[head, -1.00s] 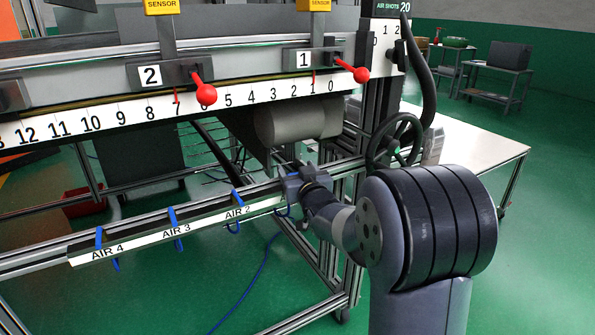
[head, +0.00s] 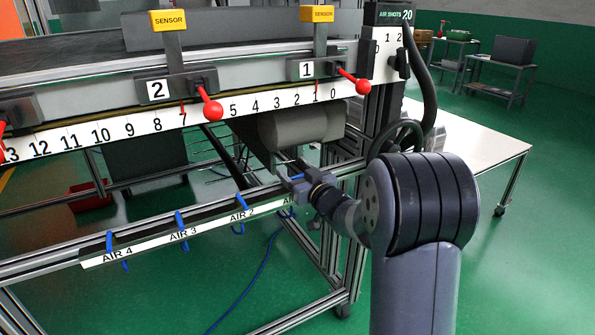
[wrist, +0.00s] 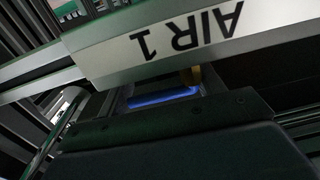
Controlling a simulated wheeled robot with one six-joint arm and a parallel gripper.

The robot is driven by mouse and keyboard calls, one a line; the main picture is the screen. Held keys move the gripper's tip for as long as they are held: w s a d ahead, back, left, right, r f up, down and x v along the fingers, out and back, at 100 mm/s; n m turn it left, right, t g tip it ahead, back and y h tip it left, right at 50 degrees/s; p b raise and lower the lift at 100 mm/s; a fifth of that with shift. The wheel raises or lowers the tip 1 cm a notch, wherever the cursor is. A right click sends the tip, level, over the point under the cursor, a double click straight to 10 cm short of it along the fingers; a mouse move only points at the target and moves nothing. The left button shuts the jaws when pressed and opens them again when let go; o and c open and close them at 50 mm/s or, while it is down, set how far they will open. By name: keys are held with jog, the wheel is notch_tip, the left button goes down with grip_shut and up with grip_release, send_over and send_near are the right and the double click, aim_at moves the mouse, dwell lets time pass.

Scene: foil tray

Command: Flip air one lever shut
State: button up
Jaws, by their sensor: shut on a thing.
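The AIR 1 lever (wrist: 163,97) is a blue bar in the wrist view, lying between the jaws of my gripper just under the AIR 1 label (wrist: 186,33). In the head view its blue top (head: 297,177) shows between my gripper's fingers (head: 288,174), at the right end of the rail. My gripper is shut on it. The dark gripper body hides part of the lever in the wrist view, so its exact angle is hard to tell. In the head view the AIR 1 label is mostly covered.
Blue levers AIR 2 (head: 241,202), AIR 3 (head: 179,220) and AIR 4 (head: 109,241) stand along the rail to the left. Above are a grey roller (head: 300,126), a numbered scale (head: 128,137) and red ball knobs (head: 212,110).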

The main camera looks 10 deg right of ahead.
jog(key=shift+d, duration=0.1)
jog(key=o, duration=0.9)
jog(key=shift+o, duration=0.2)
jog(key=shift+s, duration=0.1)
jog(key=v, duration=1)
jog(key=shift+s+p, duration=0.25)
jog(key=shift+p, duration=0.1)
jog(key=shift+d, duration=0.15)
jog(key=w+a+h+b, duration=0.1)
jog(key=w+a+b, duration=0.1)
jog(key=w, duration=0.8)
jog(key=shift+a+m, duration=0.4)
jog(key=shift+a, duration=0.3)
